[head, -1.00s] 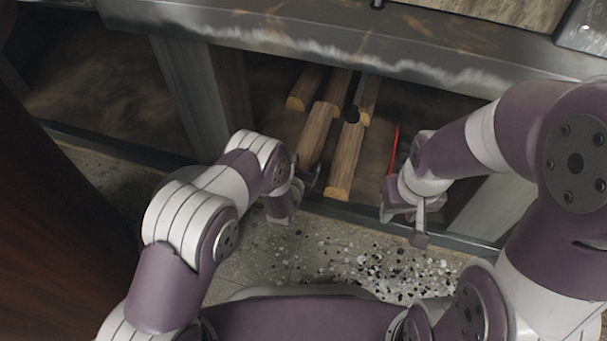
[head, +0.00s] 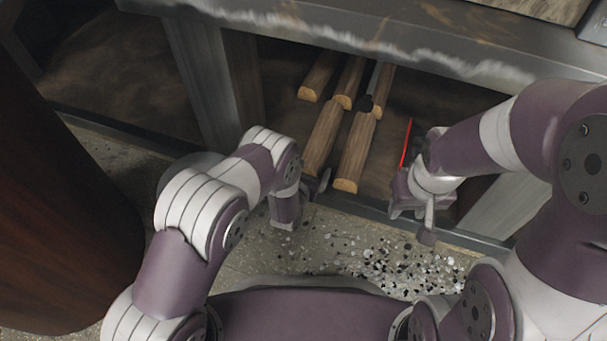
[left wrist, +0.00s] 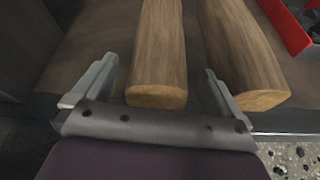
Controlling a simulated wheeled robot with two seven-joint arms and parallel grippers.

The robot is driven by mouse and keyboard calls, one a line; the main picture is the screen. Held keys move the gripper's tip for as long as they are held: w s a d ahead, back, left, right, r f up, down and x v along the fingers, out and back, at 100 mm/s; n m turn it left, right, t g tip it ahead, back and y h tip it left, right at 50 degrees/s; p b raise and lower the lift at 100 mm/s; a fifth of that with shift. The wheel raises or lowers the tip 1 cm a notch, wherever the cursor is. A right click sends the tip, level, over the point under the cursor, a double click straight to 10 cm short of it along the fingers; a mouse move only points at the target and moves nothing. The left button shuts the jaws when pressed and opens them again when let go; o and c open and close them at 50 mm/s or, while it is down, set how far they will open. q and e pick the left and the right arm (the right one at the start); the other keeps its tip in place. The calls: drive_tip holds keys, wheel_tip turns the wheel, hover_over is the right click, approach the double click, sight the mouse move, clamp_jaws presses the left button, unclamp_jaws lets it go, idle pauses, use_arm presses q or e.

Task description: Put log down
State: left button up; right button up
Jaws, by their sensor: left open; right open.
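Several split wooden logs lie on the shelf under the grill. The front left log (head: 324,138) also shows in the left wrist view (left wrist: 158,50), its cut end between the open fingers of my left gripper (left wrist: 148,92) with gaps on both sides. The front right log (head: 355,155) lies beside it and shows at right in the left wrist view (left wrist: 243,50). In the head view, my left gripper (head: 306,202) is at the shelf's front edge. My right gripper (head: 416,212) is open and empty, right of the logs.
A thin red object (head: 406,143) stands near my right gripper; red also shows in the left wrist view (left wrist: 287,25). A grey post (head: 196,80) bounds the shelf on the left, and the metal grill edge (head: 330,40) overhangs it. Pale and dark chips (head: 400,268) litter the floor.

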use_arm(q)
drive_tip(key=p+v, duration=0.3)
drive_tip(key=v, duration=0.6)
drive_tip(key=w+a+r+m+g+y, duration=0.1)
drive_tip(key=a+r+m+g, duration=0.25)
drive_tip(key=r+m, duration=0.4)
drive_tip(key=w+a+r+m+g+y, duration=0.2)
drive_tip(key=a+r+m+g, duration=0.15)
drive_tip(key=r+m, duration=0.45)
drive_tip(key=s+a+r+m+g, duration=0.2)
drive_tip(key=s+a+r+m, duration=0.2)
drive_tip(key=s+m, duration=0.4)
drive_tip(key=s+a+r+m+g, duration=0.2)
drive_tip(key=s+a+r+m, duration=0.2)
drive_tip(key=s, duration=0.7)
drive_tip(key=r+m, duration=0.2)
drive_tip(key=m, duration=0.2)
drive_tip(key=shift+s+a+g+y, duration=0.25)
drive_tip(key=shift+a+g+y, duration=0.05)
drive_tip(key=shift+a+y, duration=0.1)
use_arm(e)
wheel_tip(320, 180, up, 5)
drive_tip(key=shift+f, duration=0.2)
